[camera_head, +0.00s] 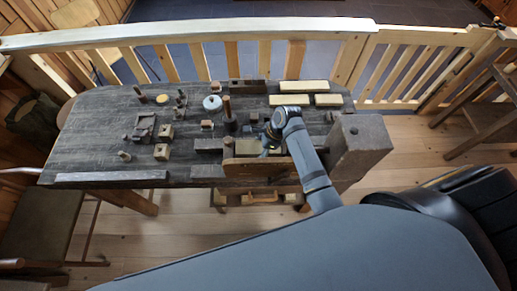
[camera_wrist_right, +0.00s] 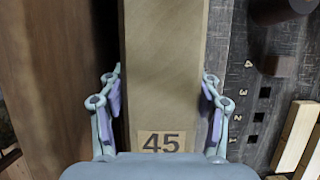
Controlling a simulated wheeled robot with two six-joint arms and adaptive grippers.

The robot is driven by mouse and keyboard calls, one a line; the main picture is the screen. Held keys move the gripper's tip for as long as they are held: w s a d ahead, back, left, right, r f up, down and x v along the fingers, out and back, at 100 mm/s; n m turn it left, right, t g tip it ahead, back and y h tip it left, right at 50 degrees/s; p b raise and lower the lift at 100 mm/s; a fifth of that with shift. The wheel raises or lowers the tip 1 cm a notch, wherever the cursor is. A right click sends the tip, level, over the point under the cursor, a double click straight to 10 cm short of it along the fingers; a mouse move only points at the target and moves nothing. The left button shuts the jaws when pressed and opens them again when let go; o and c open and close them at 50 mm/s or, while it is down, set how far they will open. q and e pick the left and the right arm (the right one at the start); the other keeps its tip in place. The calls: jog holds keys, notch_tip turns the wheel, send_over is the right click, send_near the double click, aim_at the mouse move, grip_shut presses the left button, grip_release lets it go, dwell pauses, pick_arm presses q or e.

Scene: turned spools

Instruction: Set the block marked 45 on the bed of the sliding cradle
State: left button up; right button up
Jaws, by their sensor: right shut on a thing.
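The block marked 45 (camera_wrist_right: 163,68) is a long tan wooden block, its number label near the palm in the right wrist view. My right gripper (camera_wrist_right: 161,88) is shut on it, one finger against each long side. The block's far end runs out of that view. In the head view my right gripper (camera_head: 268,141) is over the right part of the table, behind an upright brown board; the arm partly hides what it holds. I cannot surely tell which thing is the sliding cradle; a grey-brown slotted fixture (camera_head: 143,127) stands at the table's left. My left gripper is not in view.
The dark wooden table (camera_head: 90,140) carries several small blocks and pegs. A brown upright board (camera_head: 258,169) stands along the front edge, with a large grey-brown block (camera_head: 358,146) at the right corner. Pale slabs (camera_head: 303,86) lie at the back right. The left front is mostly clear.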

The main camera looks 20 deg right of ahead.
jog(key=shift+p, duration=0.7)
dwell(0.5)
jog(key=o, duration=1.5)
jog(key=shift+f, duration=0.1)
jog(key=shift+c, duration=0.2)
jog(key=shift+o, duration=0.9)
jog(key=shift+f, duration=0.1)
